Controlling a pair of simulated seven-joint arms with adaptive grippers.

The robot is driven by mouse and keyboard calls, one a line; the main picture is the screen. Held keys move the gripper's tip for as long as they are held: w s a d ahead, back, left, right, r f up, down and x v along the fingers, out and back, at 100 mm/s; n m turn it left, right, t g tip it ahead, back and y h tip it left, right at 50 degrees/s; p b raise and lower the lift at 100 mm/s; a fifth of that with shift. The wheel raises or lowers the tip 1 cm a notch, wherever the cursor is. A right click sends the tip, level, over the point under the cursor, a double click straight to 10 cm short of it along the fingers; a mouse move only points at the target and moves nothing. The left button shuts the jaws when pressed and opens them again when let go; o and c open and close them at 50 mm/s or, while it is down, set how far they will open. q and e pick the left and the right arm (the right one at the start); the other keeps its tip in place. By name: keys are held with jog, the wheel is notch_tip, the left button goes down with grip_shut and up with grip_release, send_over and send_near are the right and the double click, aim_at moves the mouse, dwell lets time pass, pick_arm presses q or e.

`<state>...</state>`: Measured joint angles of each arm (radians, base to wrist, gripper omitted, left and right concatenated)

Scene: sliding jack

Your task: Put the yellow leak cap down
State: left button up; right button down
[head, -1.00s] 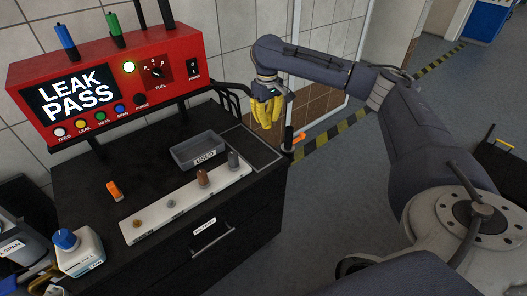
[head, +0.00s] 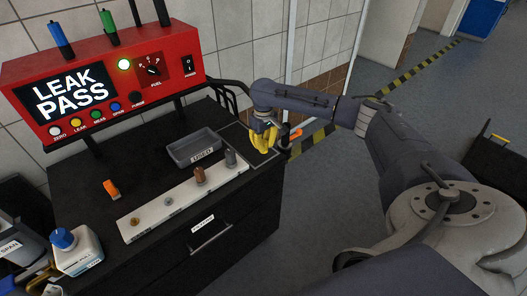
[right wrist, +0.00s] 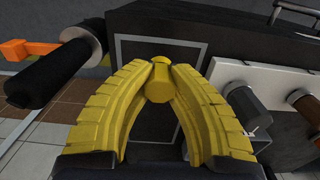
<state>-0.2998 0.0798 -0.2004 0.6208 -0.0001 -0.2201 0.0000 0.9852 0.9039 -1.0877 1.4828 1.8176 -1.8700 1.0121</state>
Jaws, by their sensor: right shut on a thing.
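The yellow leak cap (right wrist: 159,84) is held between the yellow fingertips of my right gripper (right wrist: 160,72) in the right wrist view. In the head view my right gripper (head: 265,143) is over the outlined square (head: 238,138) at the right end of the black cabinet top, and the cap cannot be told apart from the fingers there. In the right wrist view the outlined square (right wrist: 197,60) lies behind and below the cap. I cannot tell whether the cap touches the surface. My left gripper is not in view.
A grey tray marked USED (head: 194,148) stands left of the gripper. A white strip (head: 185,200) with several fittings lies in front of it. The red analyser (head: 105,80) reads LEAK PASS. A black handle with an orange end (head: 293,134) sits right of the gripper.

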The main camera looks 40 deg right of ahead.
aim_at(263, 158)
jog(key=shift+f, duration=1.7)
jog(key=shift+f, duration=0.1)
jog(key=c, duration=1.4)
grip_release()
jog(key=shift+o, duration=0.2)
notch_tip(263, 158, up, 12)
jog(key=shift+r, duration=0.1)
